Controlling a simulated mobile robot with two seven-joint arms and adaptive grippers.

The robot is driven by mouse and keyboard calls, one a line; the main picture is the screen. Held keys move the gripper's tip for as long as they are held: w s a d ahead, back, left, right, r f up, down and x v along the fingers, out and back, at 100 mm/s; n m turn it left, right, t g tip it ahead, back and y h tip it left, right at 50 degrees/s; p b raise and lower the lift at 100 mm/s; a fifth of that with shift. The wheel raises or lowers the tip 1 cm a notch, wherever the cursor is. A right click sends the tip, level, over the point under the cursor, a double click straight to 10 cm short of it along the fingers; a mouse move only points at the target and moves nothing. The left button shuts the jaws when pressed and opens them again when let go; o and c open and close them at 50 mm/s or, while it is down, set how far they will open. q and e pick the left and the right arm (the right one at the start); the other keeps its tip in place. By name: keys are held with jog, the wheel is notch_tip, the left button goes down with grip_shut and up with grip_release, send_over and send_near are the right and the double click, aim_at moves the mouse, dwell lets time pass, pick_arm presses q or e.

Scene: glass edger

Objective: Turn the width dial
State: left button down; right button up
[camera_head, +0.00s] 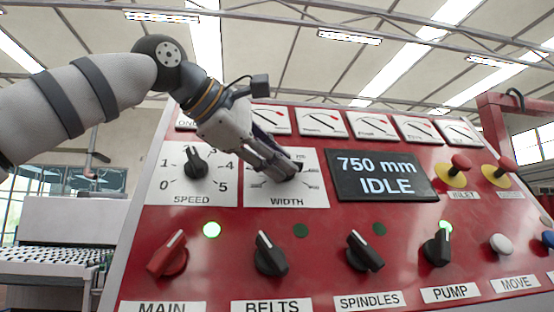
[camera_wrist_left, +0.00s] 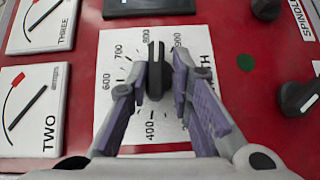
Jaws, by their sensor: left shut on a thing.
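The black width dial (camera_wrist_left: 154,75) sits on its white scale plate in the left wrist view, between my left gripper's purple-padded fingers. My left gripper (camera_wrist_left: 160,88) is shut on the dial's raised grip. In the head view my left gripper (camera_head: 286,170) reaches down to the WIDTH plate (camera_head: 287,202) and hides most of the dial. Scale numbers such as 400, 600, 700 and 900 show around it. The display (camera_head: 381,176) beside it reads "750 mm IDLE". My right gripper is in neither view.
The speed dial (camera_head: 195,165) is just left of the width plate. Below are the MAIN (camera_head: 168,254), BELTS (camera_head: 269,254), SPINDLES (camera_head: 364,251) and PUMP (camera_head: 438,248) switches. A row of gauges (camera_head: 322,123) runs above.

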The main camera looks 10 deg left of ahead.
pick_arm(q)
jog(key=shift+s+a+r+m+g, duration=0.1)
jog(key=shift+r+m+g, duration=0.2)
jog(key=shift+r+m, duration=0.25)
